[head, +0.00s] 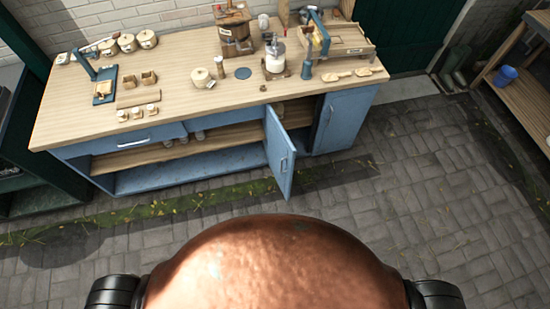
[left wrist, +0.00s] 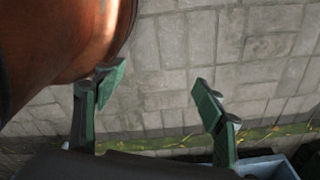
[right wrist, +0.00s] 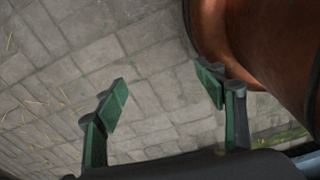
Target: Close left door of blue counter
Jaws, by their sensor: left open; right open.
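The blue counter (head: 185,129) with a wooden top stands against the wall in the head view. Its left door (head: 281,150) hangs open, swung out toward me, with a pale handle near its free edge. The right door (head: 342,118) looks shut or nearly so. My left gripper (left wrist: 158,82) is open and empty over the paving in the left wrist view, with a blue edge of the counter (left wrist: 268,168) low in the picture. My right gripper (right wrist: 163,90) is open and empty over the paving. Neither gripper shows in the head view or touches the door.
A large rounded copper body (head: 270,265) lies between black parts of my arms and hides the near floor. Whether it is held is unclear. Jars, tools and a churn crowd the countertop. The paved floor (head: 410,190) is clear; a bucket (head: 505,75) stands right.

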